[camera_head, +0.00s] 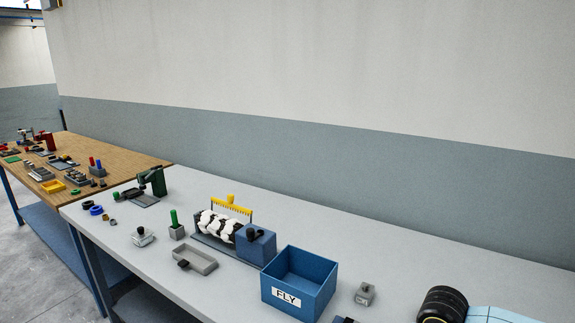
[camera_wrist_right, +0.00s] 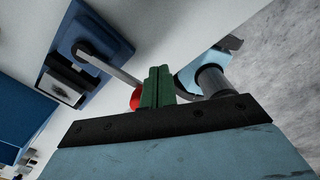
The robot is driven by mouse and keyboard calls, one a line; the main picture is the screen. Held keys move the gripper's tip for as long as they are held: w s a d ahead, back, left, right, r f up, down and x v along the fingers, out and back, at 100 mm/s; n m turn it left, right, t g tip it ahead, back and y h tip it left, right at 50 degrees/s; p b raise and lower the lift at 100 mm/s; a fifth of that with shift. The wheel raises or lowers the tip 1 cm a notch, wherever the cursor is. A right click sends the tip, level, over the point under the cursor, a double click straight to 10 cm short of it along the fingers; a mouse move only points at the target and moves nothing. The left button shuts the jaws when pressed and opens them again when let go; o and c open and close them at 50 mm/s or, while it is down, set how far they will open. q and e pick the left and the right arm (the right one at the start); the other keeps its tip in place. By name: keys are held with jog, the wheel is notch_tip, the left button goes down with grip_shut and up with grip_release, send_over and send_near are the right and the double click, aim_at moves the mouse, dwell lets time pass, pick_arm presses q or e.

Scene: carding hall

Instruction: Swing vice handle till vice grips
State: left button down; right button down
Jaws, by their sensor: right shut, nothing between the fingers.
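In the right wrist view, the blue vice (camera_wrist_right: 112,36) stands on the pale bench top, with dark and grey jaws (camera_wrist_right: 65,82). Its grey handle (camera_wrist_right: 112,70) runs from a black pivot (camera_wrist_right: 85,50) to a red knob (camera_wrist_right: 135,99). My right gripper (camera_wrist_right: 158,72) has its green fingers shut and empty beside the knob. The knob is partly hidden behind the fingers; I cannot tell if they touch. In the head view only a dark blue bit at the bottom edge may be the vice. My left gripper is in neither view.
In the head view a blue FLY box (camera_head: 312,295) and a small grey block (camera_head: 365,294) stand on the bench. A machine with a yellow comb (camera_head: 256,245), a grey tray (camera_head: 194,260) and several small parts lie further left. A wooden bench (camera_head: 118,158) stands beyond.

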jog(key=shift+s+d, duration=0.15)
jog(key=shift+d, duration=0.25)
notch_tip(320, 180, up, 7)
jog(key=p, duration=0.5)
jog(key=shift+p, duration=0.3)
